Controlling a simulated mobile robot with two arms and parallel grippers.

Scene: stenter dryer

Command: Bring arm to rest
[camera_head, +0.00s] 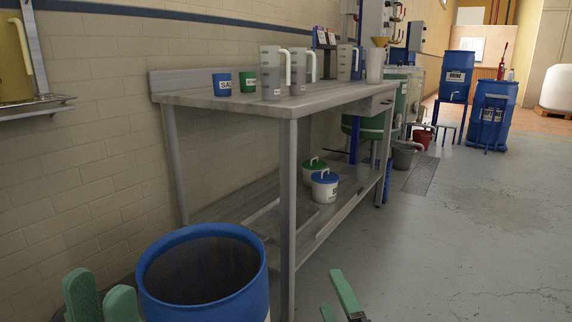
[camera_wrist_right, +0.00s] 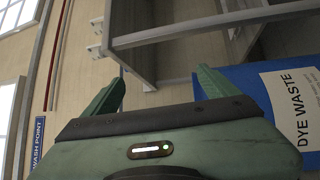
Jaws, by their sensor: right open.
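My left gripper (camera_head: 101,284) shows its two green fingers at the lower left of the head view. They stand a little apart with nothing visible between them, beside the blue drum. My right gripper (camera_head: 336,296) shows at the bottom centre of the head view, right of the drum and in front of the table. In the right wrist view my right gripper (camera_wrist_right: 158,88) has its two green fingers spread wide and empty. Most of both arms is out of view.
An open blue drum (camera_head: 262,297) stands close in front. A grey work table (camera_head: 224,101) behind it holds jugs and cups, with lidded pots on its lower shelf. A blue surface with a DYE WASTE label (camera_wrist_right: 294,108) is beside my right gripper. Floor at right is clear.

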